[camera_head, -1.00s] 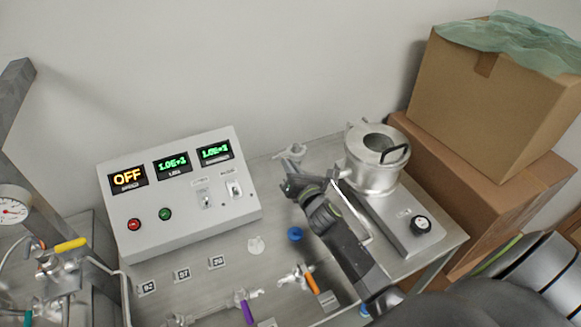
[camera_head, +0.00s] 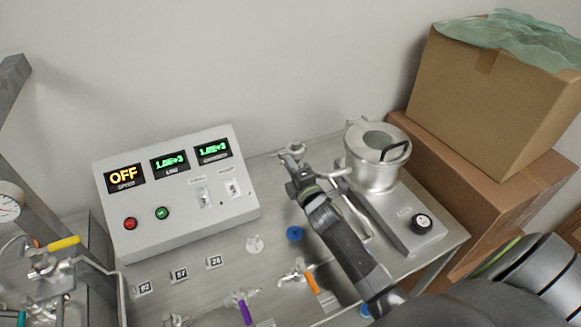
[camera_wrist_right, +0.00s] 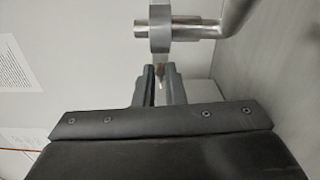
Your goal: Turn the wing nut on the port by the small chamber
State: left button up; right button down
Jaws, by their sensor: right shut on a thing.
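The small chamber (camera_head: 375,172) is a shiny metal cylinder with a dark handle on its lid, at the back right of the bench. The port (camera_head: 292,150) by it is a metal fitting to its left, with a clamp ring (camera_wrist_right: 160,28) around its pipe in the right wrist view. My right gripper (camera_head: 296,170) is at the port's near side, and its fingers (camera_wrist_right: 160,86) are close together just below the ring. They are shut on the small wing nut (camera_wrist_right: 159,71), mostly hidden between the fingertips. My left gripper is not in view.
A control box (camera_head: 178,190) reading OFF stands left of the port. Valves with purple (camera_head: 245,312) and orange (camera_head: 311,283) handles lie in front. Cardboard boxes (camera_head: 490,100) are stacked at the right. A grey base with a black knob (camera_head: 422,223) is near my right forearm.

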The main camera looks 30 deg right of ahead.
jog(key=shift+a+f+m+b, duration=0.1)
jog(key=shift+m+b, duration=0.9)
jog(key=shift+m, duration=1.95)
jog(key=shift+a+f+m+b, duration=0.15)
jog(key=shift+m+b, duration=0.8)
jog(key=shift+m, duration=2.05)
jog(key=shift+d+f+m+b, duration=0.1)
jog(key=shift+m+b, duration=0.9)
jog(key=shift+m, duration=1.95)
jog(key=c, duration=1.8)
grip_release()
jog(key=shift+s+a, duration=0.1)
jog(key=s+a+b, duration=0.1)
jog(key=s+b, duration=0.2)
jog(key=s, duration=1.4)
